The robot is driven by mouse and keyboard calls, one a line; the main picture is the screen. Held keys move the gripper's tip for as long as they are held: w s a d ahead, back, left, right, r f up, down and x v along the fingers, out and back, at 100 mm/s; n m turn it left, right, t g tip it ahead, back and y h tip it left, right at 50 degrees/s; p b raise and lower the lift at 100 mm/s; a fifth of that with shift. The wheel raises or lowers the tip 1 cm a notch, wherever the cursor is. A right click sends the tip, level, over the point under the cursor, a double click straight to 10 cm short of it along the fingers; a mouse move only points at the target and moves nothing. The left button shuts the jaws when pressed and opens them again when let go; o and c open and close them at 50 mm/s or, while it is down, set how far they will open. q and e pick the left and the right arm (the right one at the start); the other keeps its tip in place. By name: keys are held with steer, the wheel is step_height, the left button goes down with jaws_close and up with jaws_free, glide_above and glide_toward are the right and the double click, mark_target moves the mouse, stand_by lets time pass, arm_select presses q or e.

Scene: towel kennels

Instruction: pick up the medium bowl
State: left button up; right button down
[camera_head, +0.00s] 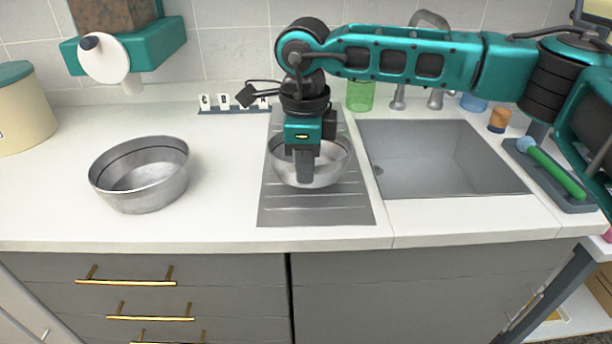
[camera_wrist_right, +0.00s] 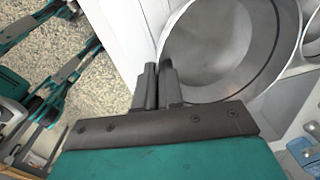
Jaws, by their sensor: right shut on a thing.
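A metal bowl (camera_head: 336,160), the smaller-looking of two, is at the drainboard (camera_head: 318,215) beside the sink; I take it for the medium bowl. My right gripper (camera_head: 305,178) points down at its near side and hides part of it. In the right wrist view, the gripper's two fingers (camera_wrist_right: 160,88) are close together at the rim of the bowl (camera_wrist_right: 225,50), shut on its wall. I cannot tell whether the bowl touches the drainboard. Another, wider-looking metal bowl (camera_head: 148,185) stands upright and empty on the counter at the left. My left gripper is not in view.
The sink (camera_head: 440,160) lies right of the drainboard. A tray (camera_head: 550,172) with a green-handled brush (camera_head: 555,170) is beyond it. A green cup (camera_head: 360,95) and letter tiles (camera_head: 228,101) stand behind. A cream canister (camera_head: 22,112) is far left. The counter (camera_head: 215,210) between the bowls is clear.

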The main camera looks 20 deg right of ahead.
step_height(320, 180, up, 17)
steer(key=p, duration=0.1)
